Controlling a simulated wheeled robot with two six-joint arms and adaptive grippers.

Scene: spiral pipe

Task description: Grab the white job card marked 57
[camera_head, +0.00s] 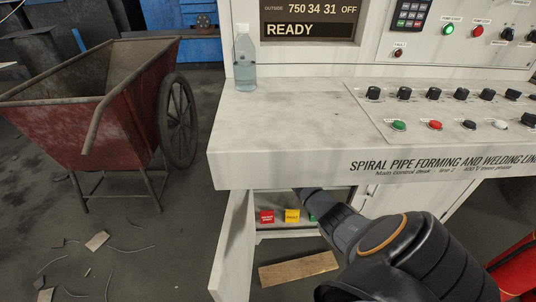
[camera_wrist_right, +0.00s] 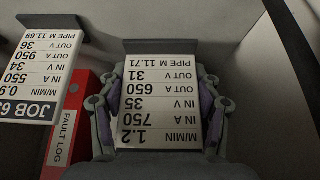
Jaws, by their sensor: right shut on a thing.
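In the right wrist view, a white job card (camera_wrist_right: 158,72) with upside-down print stands between the fingers of my right gripper (camera_wrist_right: 160,100). The gripper is shut on this card. It reads PIPE M 11.71, OUT V 31, OUT A 650, IN V 35, IN A 750, M/MIN 1.2. Its job number is hidden, so I cannot tell if it is 57. A second white card (camera_wrist_right: 40,75), headed JOB with a number starting in 6, stands to the left. In the head view my right arm reaches into the open cabinet under the desk, and its gripper is hidden. My left gripper is out of view.
A red FAULT LOG binder (camera_wrist_right: 75,125) is close left of my right gripper. The cabinet door (camera_head: 233,245) hangs open below the desk (camera_head: 290,130). Red (camera_head: 267,216) and yellow (camera_head: 292,215) binders stand inside. A bottle (camera_head: 245,60) is on the desktop; a cart (camera_head: 75,130) stands left.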

